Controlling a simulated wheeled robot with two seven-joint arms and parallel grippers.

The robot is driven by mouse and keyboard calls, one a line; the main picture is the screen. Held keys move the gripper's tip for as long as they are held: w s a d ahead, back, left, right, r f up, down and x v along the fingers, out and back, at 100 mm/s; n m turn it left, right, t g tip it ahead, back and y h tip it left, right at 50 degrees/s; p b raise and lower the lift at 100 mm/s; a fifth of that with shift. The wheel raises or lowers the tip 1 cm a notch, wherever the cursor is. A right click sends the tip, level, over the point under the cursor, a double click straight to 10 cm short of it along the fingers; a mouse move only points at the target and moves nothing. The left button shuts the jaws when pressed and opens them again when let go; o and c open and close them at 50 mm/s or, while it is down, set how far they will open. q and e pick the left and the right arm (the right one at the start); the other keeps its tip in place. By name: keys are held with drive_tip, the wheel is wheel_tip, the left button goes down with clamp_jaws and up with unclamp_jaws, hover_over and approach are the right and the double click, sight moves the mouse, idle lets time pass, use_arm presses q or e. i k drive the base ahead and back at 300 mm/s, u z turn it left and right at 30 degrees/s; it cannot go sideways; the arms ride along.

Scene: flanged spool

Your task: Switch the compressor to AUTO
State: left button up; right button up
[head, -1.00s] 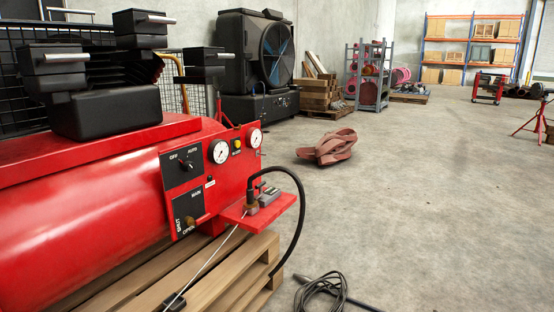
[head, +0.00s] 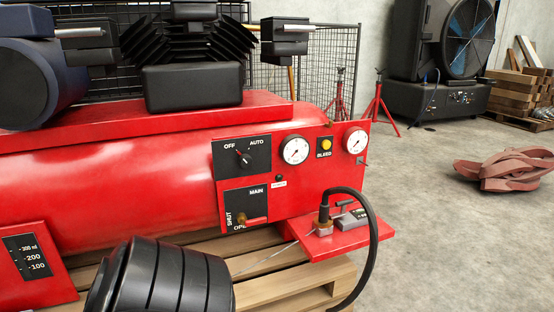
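The red compressor (head: 120,180) lies across the left and middle of the head view. On the upper black plate of its front panel is a small dark rotary switch (head: 243,157) between the labels OFF and AUTO. Its pointer seems to lean up and left, toward OFF. Below it a MAIN valve (head: 242,219) sits on a second plate marked SHUT and OPEN; part of the lower label is hidden. A yellow BLEED button (head: 326,144) sits between two white gauges. Neither of my grippers shows in the head view.
A red shelf (head: 345,238) with a fitting and a black hose (head: 374,225) juts out below the panel. The compressor rests on a wooden pallet (head: 290,285). A reddish-brown heap (head: 505,170) lies on the floor at right; the floor between is clear.

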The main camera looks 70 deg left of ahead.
sight(245, 160)
drive_tip(key=u, duration=0.9)
drive_tip(key=i, duration=1.05)
drive_tip(key=u, duration=1.2)
